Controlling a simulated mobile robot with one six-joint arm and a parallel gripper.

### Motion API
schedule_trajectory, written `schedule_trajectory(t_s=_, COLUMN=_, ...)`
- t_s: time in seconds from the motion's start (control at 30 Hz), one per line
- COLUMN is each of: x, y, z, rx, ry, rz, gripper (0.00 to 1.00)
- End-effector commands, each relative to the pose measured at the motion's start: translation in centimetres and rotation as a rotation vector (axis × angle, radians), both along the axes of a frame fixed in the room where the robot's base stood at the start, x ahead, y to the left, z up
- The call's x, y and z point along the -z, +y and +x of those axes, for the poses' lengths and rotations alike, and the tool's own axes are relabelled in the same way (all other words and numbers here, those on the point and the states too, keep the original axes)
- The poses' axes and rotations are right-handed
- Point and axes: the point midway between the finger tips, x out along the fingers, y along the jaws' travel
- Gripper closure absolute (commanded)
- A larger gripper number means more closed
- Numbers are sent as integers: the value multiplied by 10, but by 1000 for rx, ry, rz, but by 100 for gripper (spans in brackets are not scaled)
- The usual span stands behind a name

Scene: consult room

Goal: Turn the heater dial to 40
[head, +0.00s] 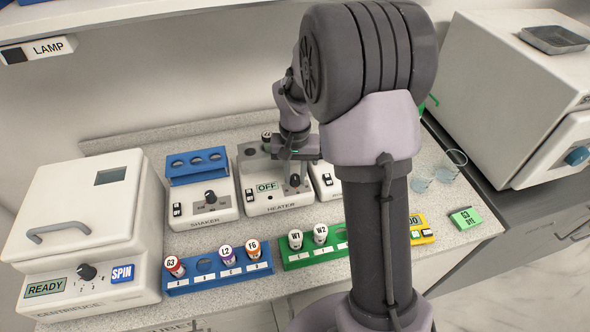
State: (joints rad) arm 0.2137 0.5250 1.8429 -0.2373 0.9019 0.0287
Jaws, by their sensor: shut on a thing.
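The heater (262,200) is a white box on the counter, labelled HEATER on its front. Its display (266,187) reads OFF. A vial stands in the heater's grey top block, partly behind my arm. My gripper (294,174) points down at the right part of the heater's front and is shut on the dark heater dial (295,181). The fingers and wrist cover most of the dial, so its pointer and scale cannot be read.
The shaker (204,204) stands left of the heater, the centrifuge (88,235) further left. Blue (205,284) and green (296,260) vial racks lie in front. Another white device is right of the heater, mostly behind my arm. Glass beakers (443,173) stand at the right.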

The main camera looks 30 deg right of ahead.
Motion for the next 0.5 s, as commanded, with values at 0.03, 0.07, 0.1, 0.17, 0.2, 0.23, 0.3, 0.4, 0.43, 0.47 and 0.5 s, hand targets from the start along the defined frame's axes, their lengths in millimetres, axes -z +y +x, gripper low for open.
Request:
schedule_trajectory(t_s=0.03, x=-2, y=0, z=0, rx=-24, ry=0, rz=0, gripper=100)
schedule_trajectory(t_s=0.07, x=-2, y=0, z=0, rx=-38, ry=0, rz=0, gripper=100)
schedule_trajectory(t_s=0.1, x=-1, y=0, z=0, rx=-56, ry=0, rz=0, gripper=100)
schedule_trajectory(t_s=0.17, x=-1, y=0, z=0, rx=-81, ry=0, rz=0, gripper=100)
schedule_trajectory(t_s=0.2, x=-1, y=0, z=0, rx=-94, ry=0, rz=0, gripper=100)
schedule_trajectory(t_s=0.23, x=-1, y=0, z=0, rx=-104, ry=-1, rz=0, gripper=100)
schedule_trajectory(t_s=0.3, x=-1, y=0, z=0, rx=-121, ry=-1, rz=0, gripper=100)
schedule_trajectory(t_s=0.4, x=-1, y=0, z=1, rx=-139, ry=-2, rz=-1, gripper=100)
schedule_trajectory(t_s=0.43, x=-1, y=0, z=1, rx=-142, ry=-2, rz=-1, gripper=100)
schedule_trajectory(t_s=0.47, x=-1, y=0, z=1, rx=-145, ry=-2, rz=-1, gripper=100)
schedule_trajectory(t_s=0.5, x=0, y=0, z=1, rx=-148, ry=-2, rz=-1, gripper=100)
